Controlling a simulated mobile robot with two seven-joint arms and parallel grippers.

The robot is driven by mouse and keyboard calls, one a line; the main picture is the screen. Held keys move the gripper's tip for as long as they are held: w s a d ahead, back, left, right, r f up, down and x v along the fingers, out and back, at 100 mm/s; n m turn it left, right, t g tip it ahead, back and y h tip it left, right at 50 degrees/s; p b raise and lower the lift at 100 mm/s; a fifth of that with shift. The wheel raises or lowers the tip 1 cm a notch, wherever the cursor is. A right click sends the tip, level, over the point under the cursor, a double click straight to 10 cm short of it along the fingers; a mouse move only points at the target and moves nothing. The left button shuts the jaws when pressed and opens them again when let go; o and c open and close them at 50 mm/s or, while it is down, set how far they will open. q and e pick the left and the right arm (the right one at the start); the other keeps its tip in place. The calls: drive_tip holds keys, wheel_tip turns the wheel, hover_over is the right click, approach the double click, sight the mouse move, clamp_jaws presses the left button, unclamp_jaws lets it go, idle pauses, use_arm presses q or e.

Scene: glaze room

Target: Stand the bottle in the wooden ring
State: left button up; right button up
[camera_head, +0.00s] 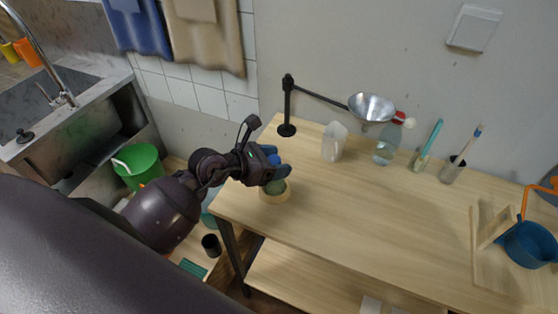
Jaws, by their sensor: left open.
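The wooden ring (277,199) lies at the left end of the wooden table, near its front corner. A green bottle (275,187) stands in the ring and looks roughly upright; its blue top (273,160) shows between my fingers. My left gripper (277,173) is open around the upper part of the bottle, just above the ring. The gripper hides much of the bottle, so I cannot tell whether the fingers touch it or whether its base is flat on the table. My right gripper is not in view.
Behind stand a black-based stand (287,129) holding a metal funnel (371,107), a white pitcher (333,142), a clear spray bottle (386,146) and a brush cup (452,170). A blue pot (530,245) is at the right. The table's middle (370,210) is clear.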

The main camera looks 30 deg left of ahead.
use_arm(q)
drive_tip(key=v, duration=1.1)
drive_tip(key=shift+b, duration=0.45)
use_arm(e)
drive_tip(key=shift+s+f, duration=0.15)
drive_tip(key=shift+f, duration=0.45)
use_arm(q)
drive_tip(key=shift+w, duration=0.1)
